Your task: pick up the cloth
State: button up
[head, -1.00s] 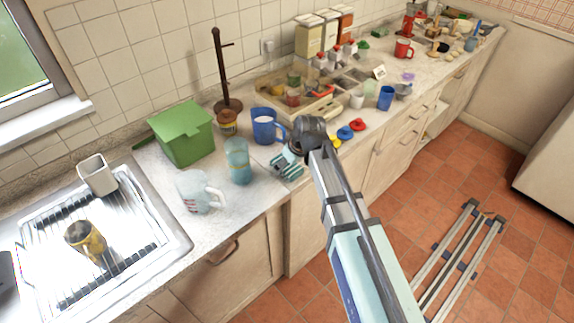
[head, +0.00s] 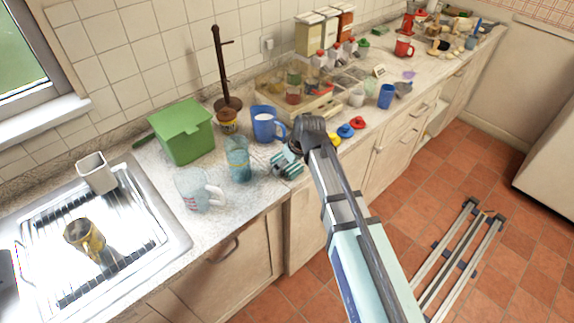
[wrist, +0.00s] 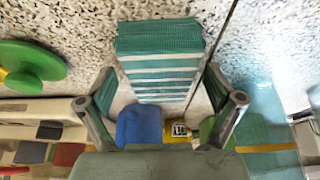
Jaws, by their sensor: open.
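The cloth (wrist: 160,62) is a folded teal and white striped bundle on the speckled counter. In the wrist view it lies between and just ahead of my gripper's two fingers. My gripper (wrist: 163,95) is open, with one finger on each side of the cloth's near end. I cannot tell whether the fingers touch it. In the head view the cloth (head: 286,167) sits at the counter's front edge, and my gripper (head: 293,158) hangs right over it. My gripper and wrist hide part of the cloth there.
A teal glass (head: 238,160) and a clear mug (head: 197,189) stand left of the cloth. A blue mug (head: 264,124) stands behind it. Red, blue and yellow pieces (head: 345,130) lie to the right. A green box (head: 181,132) and the sink (head: 150,205) are farther left.

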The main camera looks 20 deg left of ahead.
jog(key=c, duration=1.2)
jog(key=shift+c, duration=0.2)
notch_tip(320, 180, up, 20)
jog(key=b, duration=0.4)
jog(key=shift+r, duration=0.25)
jog(key=shift+o, duration=0.7)
